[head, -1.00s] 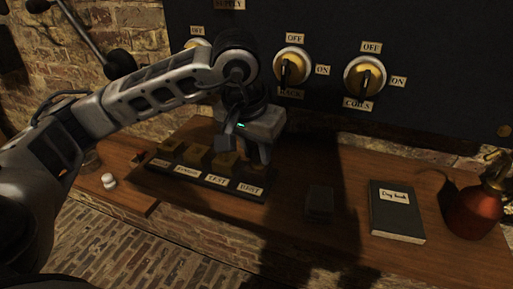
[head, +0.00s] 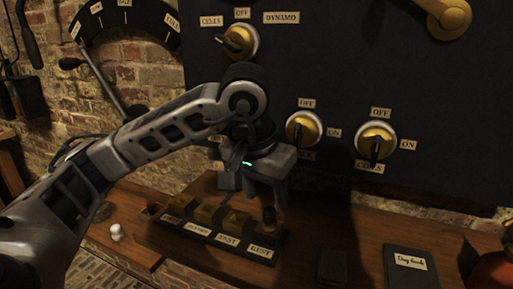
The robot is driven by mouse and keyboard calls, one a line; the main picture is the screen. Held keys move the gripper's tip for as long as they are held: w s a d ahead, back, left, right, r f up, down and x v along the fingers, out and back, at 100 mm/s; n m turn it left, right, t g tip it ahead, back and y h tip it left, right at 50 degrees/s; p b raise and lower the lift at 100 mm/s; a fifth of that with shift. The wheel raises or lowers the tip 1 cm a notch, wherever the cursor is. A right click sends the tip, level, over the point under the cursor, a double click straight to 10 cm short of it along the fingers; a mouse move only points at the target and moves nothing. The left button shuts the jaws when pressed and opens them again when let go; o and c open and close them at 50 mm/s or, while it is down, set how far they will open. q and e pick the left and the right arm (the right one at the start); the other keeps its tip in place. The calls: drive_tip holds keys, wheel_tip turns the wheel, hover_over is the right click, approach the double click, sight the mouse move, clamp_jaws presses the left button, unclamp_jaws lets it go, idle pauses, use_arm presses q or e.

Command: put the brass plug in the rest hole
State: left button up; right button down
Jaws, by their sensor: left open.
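A dark strip (head: 203,246) on the bench carries brass blocks (head: 237,222) and paper labels; the two nearest labels read TEST and REST (head: 262,251). A small, dark upright piece with a brownish top, seemingly the brass plug (head: 268,217), stands at the REST end, behind that label. Shadow hides its base and any hole, so I cannot tell how deep it sits. My left gripper (head: 255,190) is open above this end of the strip, fingers apart and pointing down. Its right finger is close above the piece; I cannot tell whether they touch. My right gripper is not in view.
A dark panel (head: 330,80) with brass rotary switches (head: 376,140) rises close behind the gripper. A dark box (head: 332,266) and a day book (head: 410,268) lie to the right on the bench.

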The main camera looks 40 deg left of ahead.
use_arm(q)
drive_tip(key=p+v, duration=0.2)
drive_tip(key=v, duration=0.9)
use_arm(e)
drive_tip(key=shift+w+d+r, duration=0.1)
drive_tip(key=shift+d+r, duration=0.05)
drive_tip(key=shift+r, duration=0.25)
use_arm(q)
drive_tip(key=shift+f, duration=0.1)
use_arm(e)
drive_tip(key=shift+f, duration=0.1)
